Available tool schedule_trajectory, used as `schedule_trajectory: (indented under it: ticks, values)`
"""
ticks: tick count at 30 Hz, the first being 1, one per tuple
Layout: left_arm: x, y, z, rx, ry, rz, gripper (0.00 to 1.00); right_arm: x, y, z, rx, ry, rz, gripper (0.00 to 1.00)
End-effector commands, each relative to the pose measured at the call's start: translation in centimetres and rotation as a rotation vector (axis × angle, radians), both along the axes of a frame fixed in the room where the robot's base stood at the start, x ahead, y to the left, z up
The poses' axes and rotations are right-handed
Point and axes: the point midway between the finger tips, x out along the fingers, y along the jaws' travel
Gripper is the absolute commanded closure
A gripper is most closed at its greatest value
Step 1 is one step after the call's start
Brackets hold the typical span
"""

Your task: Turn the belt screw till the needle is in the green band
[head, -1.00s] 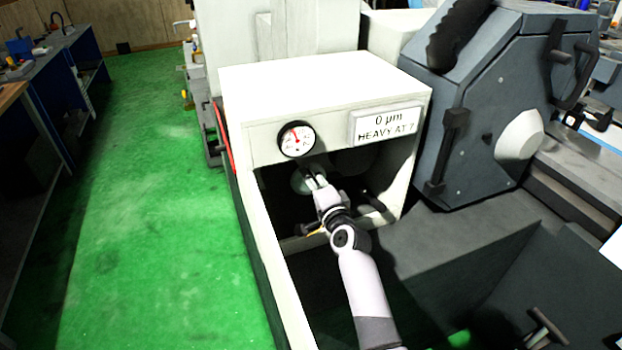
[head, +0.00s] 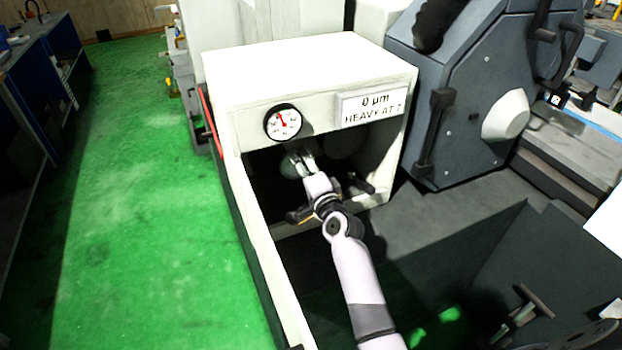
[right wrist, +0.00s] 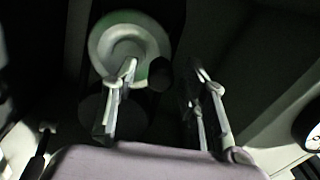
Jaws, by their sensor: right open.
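The round dial gauge (head: 282,123) sits on the front of a cream machine housing. Its red needle points up and slightly left; no green band is discernible at this size. My right gripper (head: 301,162) reaches into the dark opening below the gauge. In the right wrist view, its two fingers (right wrist: 166,82) stand apart. A small dark round knob (right wrist: 160,74) shows between them, beyond a pale disc's edge; I cannot tell whether it is the belt screw or whether anything touches it. The pale disc (right wrist: 118,42) is partly behind the left finger. My left gripper is out of view.
A sign (head: 372,107) reading "0 µm HEAVY AT 7" is on the housing (head: 230,132). The opening's side walls and top edge surround my right gripper closely. A grey machine guard (head: 462,95) stands right. Green floor (head: 140,230) is clear at left.

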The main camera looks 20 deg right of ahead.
Motion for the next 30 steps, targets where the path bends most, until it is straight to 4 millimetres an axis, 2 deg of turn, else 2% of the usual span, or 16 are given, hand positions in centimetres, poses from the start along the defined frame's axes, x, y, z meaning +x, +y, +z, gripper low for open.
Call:
schedule_trajectory:
  ticks: [9,15,20,30]
  values:
    - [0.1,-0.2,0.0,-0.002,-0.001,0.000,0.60,-6.8,-0.3,-0.2,0.000,0.004,-0.001,0.59]
    - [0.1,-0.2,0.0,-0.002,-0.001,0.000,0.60,-9.7,-0.4,-0.1,0.000,0.003,-0.001,0.59]
    - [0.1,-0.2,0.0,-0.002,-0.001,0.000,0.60,-10.6,-0.4,0.0,0.000,0.001,0.000,0.59]
    - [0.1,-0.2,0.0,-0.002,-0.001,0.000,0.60,-10.6,-0.4,0.0,0.000,0.001,0.000,0.59]
